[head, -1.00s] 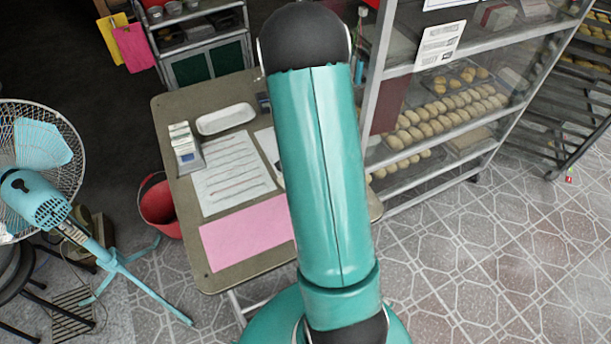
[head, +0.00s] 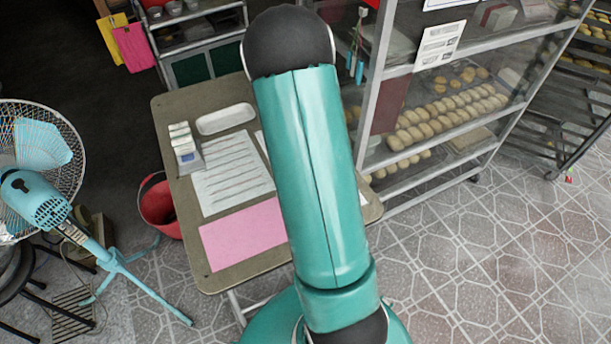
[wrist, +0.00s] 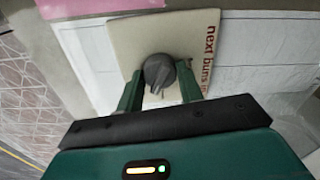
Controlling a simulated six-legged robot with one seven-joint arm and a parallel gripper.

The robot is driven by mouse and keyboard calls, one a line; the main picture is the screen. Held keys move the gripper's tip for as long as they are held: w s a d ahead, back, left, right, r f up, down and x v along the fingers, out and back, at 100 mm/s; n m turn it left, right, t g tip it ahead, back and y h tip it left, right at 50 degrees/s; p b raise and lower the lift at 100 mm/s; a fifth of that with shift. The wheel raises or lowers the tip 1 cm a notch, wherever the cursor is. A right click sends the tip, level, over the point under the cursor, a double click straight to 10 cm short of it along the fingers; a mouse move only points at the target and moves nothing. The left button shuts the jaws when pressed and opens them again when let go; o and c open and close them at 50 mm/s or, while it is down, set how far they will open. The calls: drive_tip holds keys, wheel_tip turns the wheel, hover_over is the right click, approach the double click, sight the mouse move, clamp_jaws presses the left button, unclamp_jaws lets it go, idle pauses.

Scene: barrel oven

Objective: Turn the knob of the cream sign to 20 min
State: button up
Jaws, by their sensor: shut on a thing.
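The cream sign (wrist: 125,38) is in the wrist view, with brown lettering that includes "next buns" along its right side. A dark grey round knob (wrist: 158,72) with a raised grip sits near its lower middle. My gripper (wrist: 160,82) has its two green fingers on either side of the knob and is shut on it. The minute marks are not readable, so the knob's setting cannot be told. In the head view my arm hides the sign and the gripper.
The brown table (head: 175,107) bears a white tray (head: 225,119), a printed sheet (head: 232,172), a pink sheet (head: 243,234) and a small white block stand (head: 184,150). A glass bun cabinet (head: 440,120) stands close on the right. A fan (head: 40,170) stands at left.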

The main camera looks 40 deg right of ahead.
idle(0.7)
drive_tip(key=o, duration=1)
wheel_tip(320, 180, up, 14)
drive_tip(key=shift+f, duration=0.1)
